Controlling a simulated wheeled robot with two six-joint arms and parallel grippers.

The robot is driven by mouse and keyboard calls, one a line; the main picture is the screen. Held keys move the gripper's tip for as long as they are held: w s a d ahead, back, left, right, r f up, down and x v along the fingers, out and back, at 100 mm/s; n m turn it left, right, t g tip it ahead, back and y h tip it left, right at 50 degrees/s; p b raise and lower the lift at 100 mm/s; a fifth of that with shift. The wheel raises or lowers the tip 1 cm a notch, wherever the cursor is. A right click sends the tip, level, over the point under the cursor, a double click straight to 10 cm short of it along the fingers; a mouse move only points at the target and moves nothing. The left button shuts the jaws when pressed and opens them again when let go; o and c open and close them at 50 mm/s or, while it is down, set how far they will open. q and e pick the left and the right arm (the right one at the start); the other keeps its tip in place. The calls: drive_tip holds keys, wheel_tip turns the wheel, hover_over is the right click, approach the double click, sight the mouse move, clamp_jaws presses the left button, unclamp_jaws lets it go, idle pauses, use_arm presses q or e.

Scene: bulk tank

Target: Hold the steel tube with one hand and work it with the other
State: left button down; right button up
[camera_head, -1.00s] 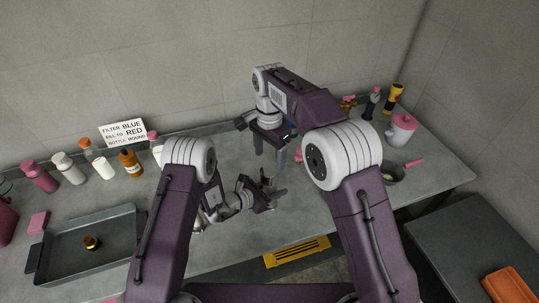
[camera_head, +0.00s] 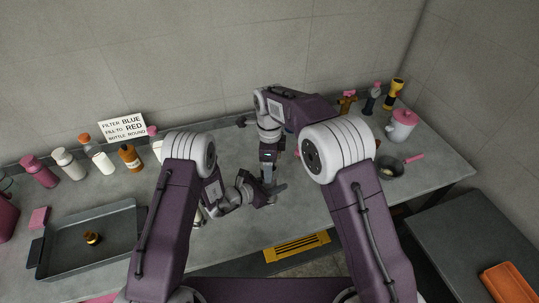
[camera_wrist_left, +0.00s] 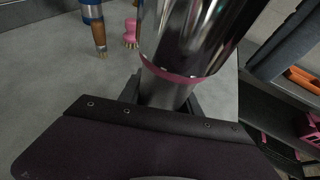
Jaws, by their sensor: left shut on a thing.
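The steel tube (camera_wrist_left: 205,35) is shiny with a dull pink ring near its lower end; in the left wrist view it stands large between my left fingers. My left gripper (camera_wrist_left: 167,98) is shut on the tube below the ring. In the head view my left gripper (camera_head: 262,194) is over the middle of the bench, where the tube is small and mostly hidden. My right gripper (camera_head: 268,168) points down just behind and above my left one. Its fingers are seen edge-on and overlap the tube's area, so neither their opening nor contact is clear.
A grey tray (camera_head: 62,268) with a brass piece (camera_head: 92,238) lies at left. Several bottles (camera_head: 130,157) and a sign (camera_head: 123,127) line the wall. A pink-lidded jug (camera_head: 401,126), small pot (camera_head: 390,171) and yellow torch (camera_head: 394,94) stand right. Bench in front of my grippers is clear.

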drive_tip(key=shift+f, duration=0.7)
drive_tip(key=c, duration=1.4)
drive_tip(key=n, duration=0.4)
drive_tip(key=shift+n, duration=0.4)
drive_tip(key=shift+c, duration=0.2)
drive_tip(key=n, duration=0.3)
drive_tip(key=shift+n, duration=0.3)
drive_tip(key=n, duration=0.6)
drive_tip(key=shift+r, duration=0.1)
drive_tip(key=n, duration=0.3)
drive_tip(key=shift+n, duration=0.3)
drive_tip(key=n, duration=0.9)
drive_tip(key=shift+n, duration=0.3)
drive_tip(key=n, duration=0.8)
drive_tip(key=shift+w, duration=0.1)
drive_tip(key=shift+r, duration=0.2)
